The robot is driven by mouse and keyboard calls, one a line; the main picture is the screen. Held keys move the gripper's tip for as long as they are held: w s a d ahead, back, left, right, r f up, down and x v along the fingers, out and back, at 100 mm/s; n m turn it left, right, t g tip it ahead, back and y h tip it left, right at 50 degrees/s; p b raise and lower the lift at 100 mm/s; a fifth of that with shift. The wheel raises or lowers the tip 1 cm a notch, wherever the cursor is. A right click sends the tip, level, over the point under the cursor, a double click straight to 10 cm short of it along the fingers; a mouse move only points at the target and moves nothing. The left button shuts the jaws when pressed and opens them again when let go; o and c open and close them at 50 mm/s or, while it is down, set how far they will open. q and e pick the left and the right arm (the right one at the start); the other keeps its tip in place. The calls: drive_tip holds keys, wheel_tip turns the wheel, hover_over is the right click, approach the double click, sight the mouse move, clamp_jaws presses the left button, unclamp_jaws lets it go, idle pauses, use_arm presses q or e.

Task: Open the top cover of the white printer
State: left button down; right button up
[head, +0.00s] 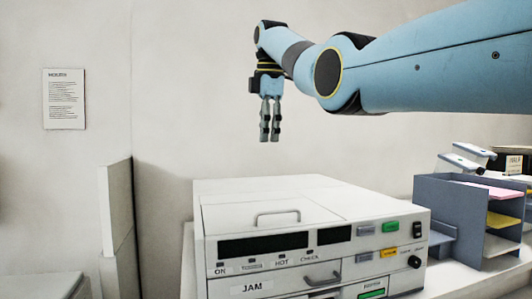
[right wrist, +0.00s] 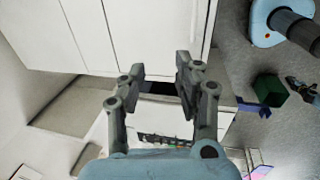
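The white printer (head: 330,205) stands on a table in the lower middle of the head view, with a "JAM" label on its front. Its top cover (head: 250,210) lies flat and closed, with a grey bar handle (head: 278,217) near the front edge. My right gripper (head: 269,138) hangs fingers down above and behind the handle, apart from the printer and empty. In the right wrist view its fingers (right wrist: 158,75) are spread with a gap between them. Part of a white body with small coloured parts shows beyond them, partly hidden.
A grey tray rack (head: 450,215) with coloured sheets stands close to the printer's right side. A white partition (head: 117,215) stands to the left, and a notice (head: 63,98) hangs on the wall. The space above the printer is free apart from my right arm.

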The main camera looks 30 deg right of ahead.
drive_tip(key=v, duration=0.4)
drive_tip(key=shift+s+r, duration=0.15)
drive_tip(key=shift+r, duration=0.2)
